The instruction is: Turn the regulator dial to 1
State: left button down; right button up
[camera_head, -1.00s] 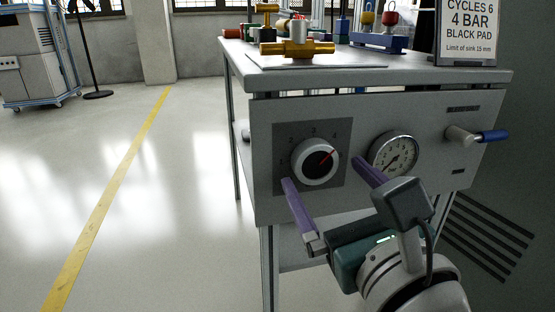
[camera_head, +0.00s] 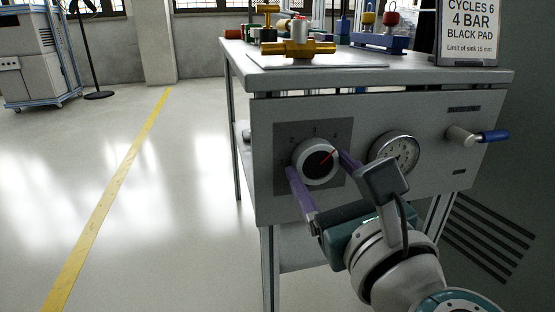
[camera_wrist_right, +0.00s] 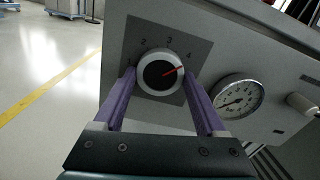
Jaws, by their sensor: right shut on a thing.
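The regulator dial (camera_head: 316,162) is a white ring with a black face and a red pointer, set on a dark grey square plate on the front panel. In the right wrist view the dial (camera_wrist_right: 160,74) shows its red pointer aimed right and slightly up, near the 4. The numbers 2, 3 and 4 show around it. My right gripper (camera_head: 316,168) has its two purple fingers on either side of the dial, shut on its rim. The fingers also flank the dial in the right wrist view (camera_wrist_right: 160,86). My left gripper is not in view.
A round pressure gauge (camera_head: 394,152) sits just right of the dial, close to my right gripper. A blue-tipped lever (camera_head: 492,136) sticks out farther right. The bench top (camera_head: 420,77) above carries brass fittings (camera_head: 297,48) and a sign (camera_head: 468,32).

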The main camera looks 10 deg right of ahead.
jog(key=c, duration=0.4)
